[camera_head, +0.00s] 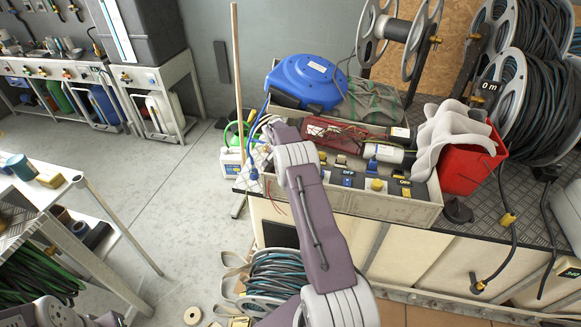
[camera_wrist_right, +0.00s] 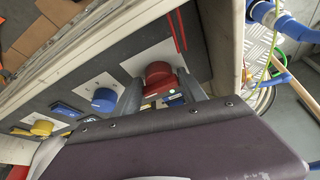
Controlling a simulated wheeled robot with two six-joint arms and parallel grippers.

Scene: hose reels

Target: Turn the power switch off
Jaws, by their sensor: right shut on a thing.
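A dark control panel (camera_wrist_right: 75,85) shows in the right wrist view, with a red knob (camera_wrist_right: 158,72) on a white plate. My right gripper (camera_wrist_right: 160,88) has its fingers on either side of the red knob and is shut on it. A blue knob (camera_wrist_right: 103,99) and a yellow knob (camera_wrist_right: 41,128) sit further left on the same panel. My right arm hides the red knob and gripper there. My left gripper is not in view.
A blue hose reel (camera_head: 307,82) and a red bucket (camera_head: 464,165) stand on the bench near the box. A wooden pole (camera_head: 237,75) and a white jug (camera_head: 232,163) are left of it. Coiled hose (camera_head: 275,273) lies below. Open floor lies to the left.

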